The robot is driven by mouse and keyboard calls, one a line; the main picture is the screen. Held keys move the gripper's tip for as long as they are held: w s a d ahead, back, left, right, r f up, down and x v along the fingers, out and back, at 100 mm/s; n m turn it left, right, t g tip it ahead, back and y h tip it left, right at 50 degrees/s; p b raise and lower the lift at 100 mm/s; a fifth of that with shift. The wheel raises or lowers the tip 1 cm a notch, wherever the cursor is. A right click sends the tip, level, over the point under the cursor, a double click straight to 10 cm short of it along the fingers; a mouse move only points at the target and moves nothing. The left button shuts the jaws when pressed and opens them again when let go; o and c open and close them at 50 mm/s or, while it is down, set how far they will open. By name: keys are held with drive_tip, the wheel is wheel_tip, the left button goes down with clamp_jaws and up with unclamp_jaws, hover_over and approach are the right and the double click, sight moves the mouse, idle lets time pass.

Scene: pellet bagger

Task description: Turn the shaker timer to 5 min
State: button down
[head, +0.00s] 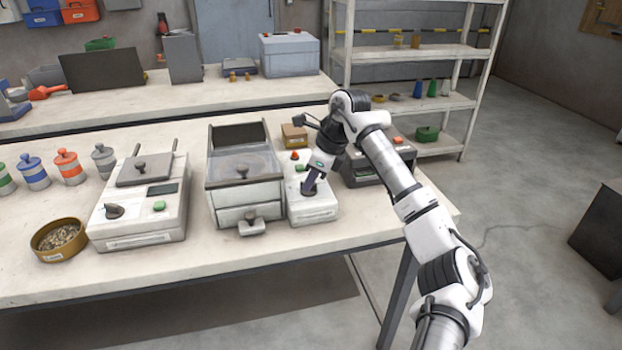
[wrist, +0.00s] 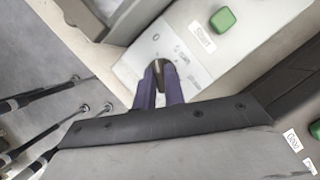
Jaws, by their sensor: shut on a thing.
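The shaker timer knob (wrist: 158,66) is a small dark, rounded dial on a pale panel (wrist: 143,49) with small printed marks around it, in the wrist view. My gripper (wrist: 161,72) has its two purple fingers shut on the knob, one on each side. In the head view my gripper (head: 312,182) reaches down onto the white control box (head: 316,213) beside the shaker with a clear lid (head: 243,168); the fingers hide the knob there. The printed marks are too small to read, and I cannot tell where the knob points.
A green Start button (wrist: 222,19) is on the panel near the knob. A dark machine with a red button (head: 398,140) stands close on the right. A white machine with its own knob (head: 113,211) and a brown pellet bowl (head: 59,239) are on the left. The bench front is mostly clear.

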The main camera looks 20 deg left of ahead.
drive_tip(key=shift+m+b, duration=0.3)
drive_tip(key=m+t+b, duration=0.1)
drive_tip(key=m, duration=0.1)
drive_tip(key=m+t+b, duration=0.1)
drive_tip(key=m+b, duration=0.1)
drive_tip(key=shift+s+f+m+h+b, duration=0.15)
drive_tip(key=shift+m+h+b, duration=0.15)
drive_tip(key=m+t+b, duration=0.1)
drive_tip(key=m+b, duration=0.1)
drive_tip(key=m, duration=0.1)
drive_tip(key=shift+b, duration=0.3)
drive_tip(key=shift+s+m+t+h+b, duration=0.15)
drive_tip(key=shift+m+t+h+b, duration=0.45)
drive_tip(key=shift+m+b, duration=0.8)
drive_tip(key=shift+m+p, duration=0.3)
drive_tip(key=shift+m, duration=0.2)
drive_tip(key=shift+a, duration=0.1)
drive_tip(key=c, duration=1.5)
unclamp_jaws()
drive_tip(key=shift+r, duration=0.2)
drive_tip(key=v, duration=1.3)
drive_tip(key=shift+s+r+b, duration=0.1)
drive_tip(key=shift+r+b, duration=0.25)
drive_tip(key=shift+r, duration=0.05)
